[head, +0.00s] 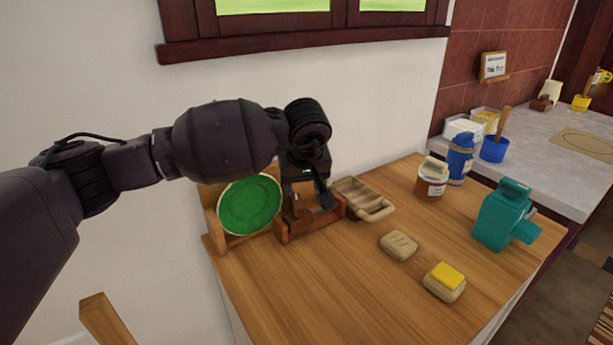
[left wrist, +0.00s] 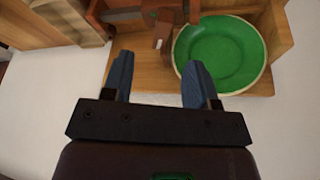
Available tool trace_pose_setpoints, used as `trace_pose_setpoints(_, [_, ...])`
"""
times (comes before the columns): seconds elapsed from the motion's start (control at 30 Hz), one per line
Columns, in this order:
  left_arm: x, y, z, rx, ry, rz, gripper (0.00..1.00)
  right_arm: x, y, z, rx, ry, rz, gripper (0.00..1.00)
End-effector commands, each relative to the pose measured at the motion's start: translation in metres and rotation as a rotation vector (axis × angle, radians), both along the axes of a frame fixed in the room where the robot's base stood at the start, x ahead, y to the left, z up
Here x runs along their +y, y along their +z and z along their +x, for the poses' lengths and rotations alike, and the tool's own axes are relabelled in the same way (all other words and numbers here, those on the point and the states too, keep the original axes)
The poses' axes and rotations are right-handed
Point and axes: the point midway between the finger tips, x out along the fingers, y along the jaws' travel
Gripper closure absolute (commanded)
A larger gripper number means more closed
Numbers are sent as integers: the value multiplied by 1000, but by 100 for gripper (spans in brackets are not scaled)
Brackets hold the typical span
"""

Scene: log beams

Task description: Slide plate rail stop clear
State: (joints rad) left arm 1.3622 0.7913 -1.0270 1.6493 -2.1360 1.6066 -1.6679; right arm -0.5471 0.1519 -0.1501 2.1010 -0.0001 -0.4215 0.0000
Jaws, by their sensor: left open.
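A green plate (head: 250,205) with a pale rim leans upright in a light wooden plate rack (head: 225,240) at the counter's back left. The plate also shows in the left wrist view (left wrist: 222,55). A red-brown wooden rail (head: 312,221) stands right of the plate, with a small brown stop block (left wrist: 162,33) on it, close to the plate's edge. My left gripper (head: 312,200) is over the rail. In the left wrist view (left wrist: 158,82) its two fingers are apart with nothing between them, and the stop shows beyond the fingertips. My right gripper is in neither view.
A beige divided tray (head: 364,200) sits right of the rail. Two bread pieces, one plain (head: 398,246) and one topped with yellow (head: 445,281), lie on the counter (head: 320,290). A jar (head: 431,180) and a teal jug (head: 503,215) stand further right. The front left counter is clear.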

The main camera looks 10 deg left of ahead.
Motion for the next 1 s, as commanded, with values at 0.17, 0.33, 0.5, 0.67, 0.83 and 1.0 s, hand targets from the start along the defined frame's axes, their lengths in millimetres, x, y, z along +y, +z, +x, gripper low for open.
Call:
trace_pose_setpoints(0.17, [7,-4,6,-9,-6,39,47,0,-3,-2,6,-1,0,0])
trace_pose_setpoints(0.33, [9,-25,12,-5,-7,37,47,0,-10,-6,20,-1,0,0])
trace_pose_setpoints(0.5, [13,-51,21,-3,-6,34,47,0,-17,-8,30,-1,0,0])
trace_pose_setpoints(0.67, [17,-74,30,-3,-5,34,47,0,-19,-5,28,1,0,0])
trace_pose_setpoints(0.83, [19,-90,37,-6,-7,33,47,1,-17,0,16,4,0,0])
trace_pose_setpoints(1.0, [20,-97,40,-8,-6,34,47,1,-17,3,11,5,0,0])
